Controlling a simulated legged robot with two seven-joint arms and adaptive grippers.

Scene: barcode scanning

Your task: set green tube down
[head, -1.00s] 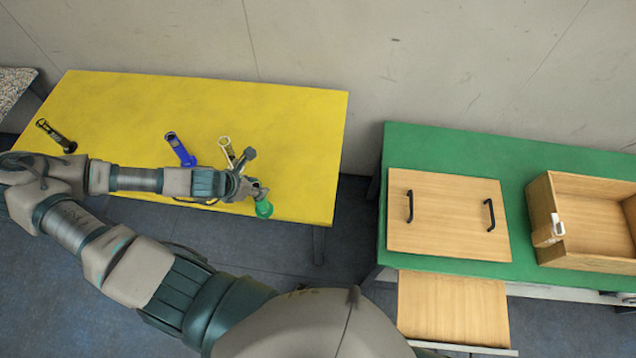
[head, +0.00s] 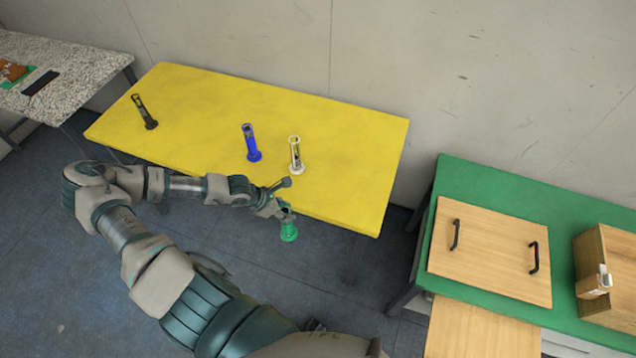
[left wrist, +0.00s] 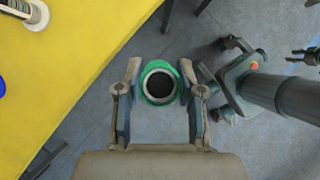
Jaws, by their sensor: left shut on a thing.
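The green tube (head: 289,231) is held upright by my left gripper (head: 279,200), in front of the yellow table's (head: 345,195) front edge, with floor below it in the picture. In the left wrist view the tube's round green rim (left wrist: 160,83) and dark opening sit between the two fingers of my left gripper (left wrist: 160,88). The gripper hides part of the tube in the head view. My right gripper (left wrist: 310,55) shows only partly at the right edge of the left wrist view, and its jaws are unclear.
On the yellow table stand a black tube (head: 145,112), a blue tube (head: 251,143) and a white tube (head: 295,155). The table's front right is clear. A green table (head: 500,180) with a wooden board (head: 490,250) and wooden box (head: 615,270) stands right. A speckled table (head: 75,70) is far left.

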